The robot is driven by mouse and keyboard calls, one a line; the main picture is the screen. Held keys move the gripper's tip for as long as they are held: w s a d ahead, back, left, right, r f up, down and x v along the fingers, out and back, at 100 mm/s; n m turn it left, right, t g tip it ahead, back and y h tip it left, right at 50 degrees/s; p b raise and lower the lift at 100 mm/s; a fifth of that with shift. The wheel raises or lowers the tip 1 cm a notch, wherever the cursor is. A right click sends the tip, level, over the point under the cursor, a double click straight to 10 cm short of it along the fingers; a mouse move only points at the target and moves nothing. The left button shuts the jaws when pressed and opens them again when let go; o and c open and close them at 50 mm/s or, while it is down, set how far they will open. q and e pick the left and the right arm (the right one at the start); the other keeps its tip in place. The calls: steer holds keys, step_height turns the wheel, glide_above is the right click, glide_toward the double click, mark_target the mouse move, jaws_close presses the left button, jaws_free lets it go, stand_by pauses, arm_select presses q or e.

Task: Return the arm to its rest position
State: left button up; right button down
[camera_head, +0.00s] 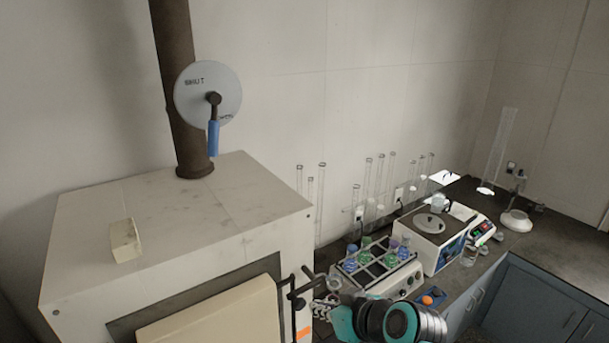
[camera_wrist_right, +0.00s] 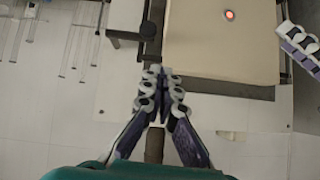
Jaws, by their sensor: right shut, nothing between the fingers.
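My right gripper (camera_head: 325,303) is at the bottom centre of the head view, beside the door latch of the white furnace. Its teal and black wrist shows just to the right of it. In the right wrist view the fingers of this gripper (camera_wrist_right: 161,78) are together and empty. They overlap the dark latch in that picture, and I cannot tell whether they touch it. At the right edge of the wrist view are white and purple finger pads (camera_wrist_right: 300,45) that look like my left gripper; only part shows. My left gripper is not in the head view.
The furnace (camera_head: 190,215) has a cream door (camera_head: 215,318) and a black latch (camera_head: 297,290). A damper dial (camera_head: 195,95) sits on the flue pipe (camera_head: 175,60). A bottle rack (camera_head: 375,262), a white-blue bath (camera_head: 436,250) and glass tubes stand on the right counter, close to my right arm.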

steer(key=s+d+f+m+h+b, duration=0.2)
steer(key=s+d+f+b, duration=0.1)
steer(key=f+b, duration=0.7)
steer(key=s+d+f+m+h+b, duration=0.2)
steer(key=d+f+b, duration=0.4)
steer(key=f, duration=1.2)
steer(key=s+d+f+m+g+h+b, duration=0.1)
steer(key=s+d+f+b, duration=0.3)
steer(key=f+b, duration=0.9)
steer(key=shift+s+d+f+m+h+b, duration=0.4)
steer(key=shift+s+m+h+b, duration=0.1)
steer(key=shift+m+h, duration=0.1)
